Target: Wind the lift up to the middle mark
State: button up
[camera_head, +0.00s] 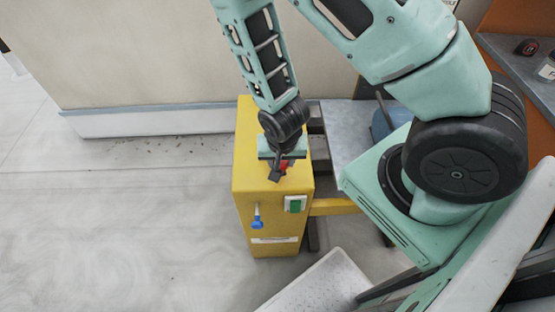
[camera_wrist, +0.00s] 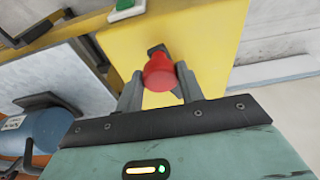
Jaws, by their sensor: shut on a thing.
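The yellow lift housing (camera_head: 270,215) stands upright in the middle of the head view. A red knob (camera_wrist: 158,72) on a dark crank arm (camera_wrist: 157,48) is on the housing's yellow face in the wrist view. My gripper (camera_wrist: 160,88) is shut on the red knob, one finger on each side of it. In the head view my gripper (camera_head: 280,168) is at the top of the housing and covers most of the crank. A green switch (camera_head: 295,204) and a blue-tipped lever (camera_head: 257,218) are on the housing's front. I cannot make out the middle mark.
A grey platform (camera_head: 345,130) lies right of the housing, with a blue rounded object (camera_head: 382,124) on it. A white perforated panel (camera_head: 320,288) is in front. A shelf (camera_head: 520,75) with small items is at the upper right. The floor at left is clear.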

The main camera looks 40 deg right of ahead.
jog(key=shift+s+d, duration=0.25)
jog(key=shift+s, duration=0.1)
jog(key=shift+s+d+r+p, duration=0.1)
jog(key=shift+s+d+p, duration=0.1)
jog(key=shift+d+p, duration=0.65)
jog(key=shift+d, duration=0.15)
jog(key=shift+s+d+p, duration=0.1)
jog(key=shift+d+p, duration=0.4)
jog(key=shift+d, duration=0.55)
jog(key=shift+w+d, duration=0.2)
jog(key=shift+d, duration=0.75)
